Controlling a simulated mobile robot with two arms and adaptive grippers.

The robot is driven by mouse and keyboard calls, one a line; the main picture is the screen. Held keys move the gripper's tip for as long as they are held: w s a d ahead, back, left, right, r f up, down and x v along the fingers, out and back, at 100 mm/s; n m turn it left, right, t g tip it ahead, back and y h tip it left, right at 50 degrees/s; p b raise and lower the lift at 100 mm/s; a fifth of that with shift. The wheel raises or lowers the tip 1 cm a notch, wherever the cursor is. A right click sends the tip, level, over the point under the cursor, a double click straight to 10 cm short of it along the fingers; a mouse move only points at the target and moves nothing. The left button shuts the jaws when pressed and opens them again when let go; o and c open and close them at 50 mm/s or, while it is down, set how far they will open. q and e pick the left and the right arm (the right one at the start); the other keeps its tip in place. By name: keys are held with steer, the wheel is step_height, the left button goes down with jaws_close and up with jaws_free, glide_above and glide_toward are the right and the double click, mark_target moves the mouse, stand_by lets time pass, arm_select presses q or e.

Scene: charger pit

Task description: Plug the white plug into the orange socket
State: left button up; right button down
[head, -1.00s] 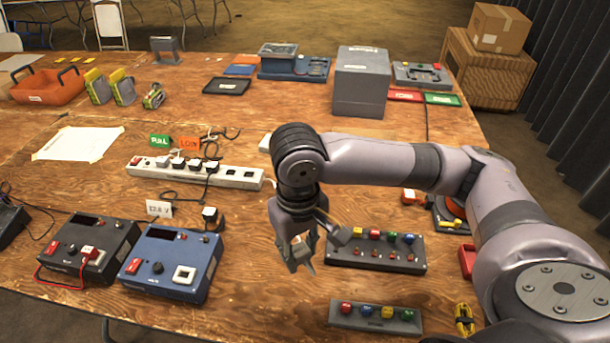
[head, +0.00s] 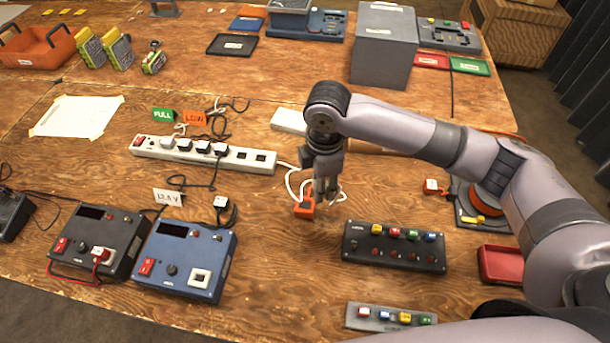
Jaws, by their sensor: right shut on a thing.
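The orange socket (head: 304,208) is a small orange block with a dark face, on the wood table at mid-picture, with a white cable by it. My right gripper (head: 321,187) points down and is shut on it; the fingers partly hide the contact. A white-faced plug (head: 221,202) with a dark cord is behind the blue charger box. Several plugs sit in the white power strip (head: 255,161). I cannot tell which plug is the task's white one. My left gripper is not in view.
A blue charger box (head: 212,285) and a black one (head: 125,257) stand at the left front. A black button panel (head: 352,248) is right of the gripper, a grey one (head: 355,322) in front. A grey box (head: 384,65) stands behind. Bare table lies left of the button panels.

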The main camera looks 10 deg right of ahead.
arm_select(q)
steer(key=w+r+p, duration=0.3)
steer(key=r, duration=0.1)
arm_select(e)
steer(key=w+a+f+n+b, duration=0.1)
steer(key=f+n, duration=0.2)
steer(key=n, duration=0.1)
steer(key=w+a+f+n+b, duration=0.1)
steer(key=f+n+b, duration=0.1)
steer(key=n, duration=0.2)
steer(key=w+f+n+b, duration=0.1)
steer(key=f+n+b, duration=0.1)
steer(key=f+n, duration=0.1)
steer(key=shift+w+a+f+n, duration=0.3)
steer(key=shift+a+f+n, duration=0.1)
steer(key=shift+n, duration=0.4)
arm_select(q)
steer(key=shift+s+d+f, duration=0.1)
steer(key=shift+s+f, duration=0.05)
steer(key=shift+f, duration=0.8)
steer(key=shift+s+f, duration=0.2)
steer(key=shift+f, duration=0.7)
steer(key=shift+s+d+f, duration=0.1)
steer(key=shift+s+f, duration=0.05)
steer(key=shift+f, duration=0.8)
arm_select(e)
steer(key=shift+f, duration=0.35)
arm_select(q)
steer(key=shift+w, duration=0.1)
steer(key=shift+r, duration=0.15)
